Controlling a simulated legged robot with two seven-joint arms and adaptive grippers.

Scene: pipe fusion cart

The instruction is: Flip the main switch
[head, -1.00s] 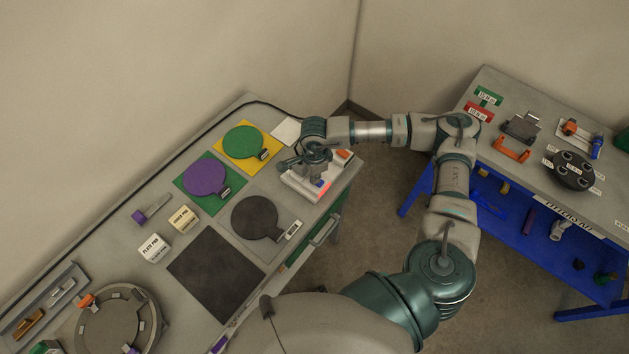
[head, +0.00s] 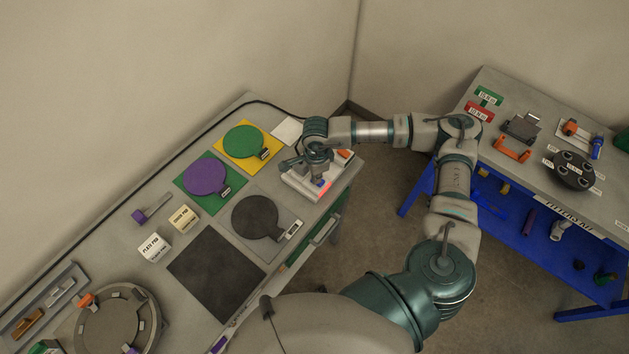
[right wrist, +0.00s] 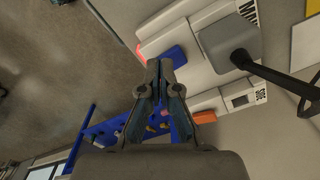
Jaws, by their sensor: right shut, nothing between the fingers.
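A white control box (head: 303,187) sits at the right end of the left bench, partly hidden by my right gripper (head: 317,176). It bears a blue piece (head: 323,182) beside a red glow, and an orange piece (head: 344,154) at its far end. In the right wrist view my right gripper (right wrist: 159,64) is shut and empty, its tips beside the blue piece (right wrist: 173,56). I cannot tell whether they touch it. The orange piece (right wrist: 206,120) also shows there. No readable label tells which piece is the main switch. My left gripper is not in view.
A grey block with a black cable (right wrist: 228,42) stands on the box near my fingers. Purple (head: 205,176), green (head: 243,142) and black (head: 257,218) paddles lie left of the box. A blue-framed table (head: 560,235) stands right, across open floor.

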